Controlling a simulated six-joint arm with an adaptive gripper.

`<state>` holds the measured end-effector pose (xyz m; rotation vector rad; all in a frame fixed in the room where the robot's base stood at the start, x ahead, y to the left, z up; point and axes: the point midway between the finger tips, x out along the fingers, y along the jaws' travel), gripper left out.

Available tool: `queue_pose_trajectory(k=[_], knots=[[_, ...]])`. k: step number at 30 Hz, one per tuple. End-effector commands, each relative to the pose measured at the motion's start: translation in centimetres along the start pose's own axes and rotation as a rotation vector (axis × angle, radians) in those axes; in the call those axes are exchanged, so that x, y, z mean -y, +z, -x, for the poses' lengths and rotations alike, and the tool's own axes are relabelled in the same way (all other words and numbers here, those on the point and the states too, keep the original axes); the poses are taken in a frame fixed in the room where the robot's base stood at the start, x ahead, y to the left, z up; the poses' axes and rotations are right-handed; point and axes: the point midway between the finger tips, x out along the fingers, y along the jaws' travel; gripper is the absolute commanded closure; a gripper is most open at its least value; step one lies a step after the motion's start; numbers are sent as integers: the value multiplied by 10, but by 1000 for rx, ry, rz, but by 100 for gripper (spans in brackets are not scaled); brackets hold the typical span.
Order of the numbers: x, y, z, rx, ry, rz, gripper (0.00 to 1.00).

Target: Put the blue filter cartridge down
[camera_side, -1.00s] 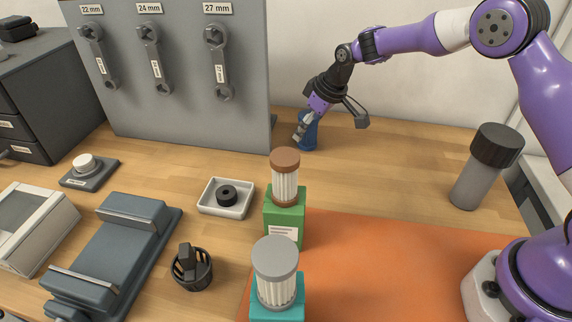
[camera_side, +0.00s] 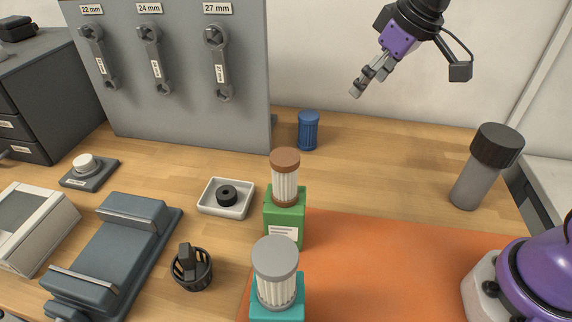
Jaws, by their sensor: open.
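The blue filter cartridge (camera_side: 308,131) stands upright on the wooden table, just right of the grey tool panel's lower edge. Nothing touches it. My gripper (camera_side: 357,92) is open and empty. It is in the air, above and to the right of the cartridge in the picture, apart from it, with its fingers pointing down and left.
A brown-capped filter (camera_side: 285,180) stands on a green block, and a grey-capped filter (camera_side: 276,275) on a teal block. A grey cylinder with a dark cap (camera_side: 485,167) stands at right. The grey panel (camera_side: 180,115) holds wrenches. The orange mat (camera_side: 400,265) is mostly clear.

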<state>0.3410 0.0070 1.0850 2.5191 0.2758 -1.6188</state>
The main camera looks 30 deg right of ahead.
Motion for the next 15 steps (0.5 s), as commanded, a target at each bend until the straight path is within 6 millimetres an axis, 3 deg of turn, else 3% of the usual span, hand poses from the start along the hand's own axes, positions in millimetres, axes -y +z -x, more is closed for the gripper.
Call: queue_pose_trajectory(k=[1, 3, 9, 15], knots=[[7, 19, 16, -17, 16, -27, 18], [13, 47, 30, -29, 37, -74, 18], [23, 111, 40, -57, 76, -175, 18], [25, 132, 39, -64, 88, -211, 18]])
